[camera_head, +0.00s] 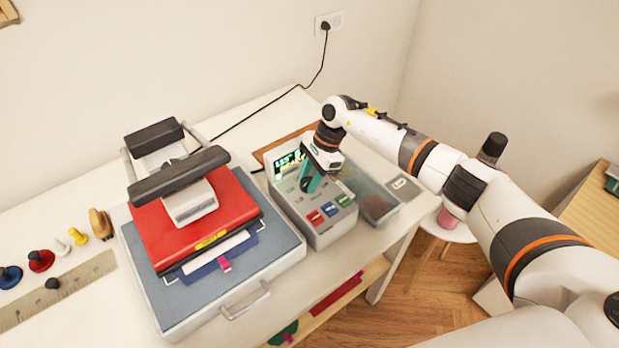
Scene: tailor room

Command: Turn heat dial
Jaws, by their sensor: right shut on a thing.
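A grey control box (323,232) with a lit green display (287,163) stands on the white table, right of a heat press. My right gripper (309,187) reaches down onto the middle of this face from above. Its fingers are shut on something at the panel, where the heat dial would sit. The dial itself is hidden behind the fingers and cannot be made out. My left gripper is not in view.
The heat press (178,179) has a red upper plate (160,228) and a blue-grey base (150,290). A ruler (60,290) and several small knobbed pieces lie at left. A black cord (270,118) runs to the wall outlet.

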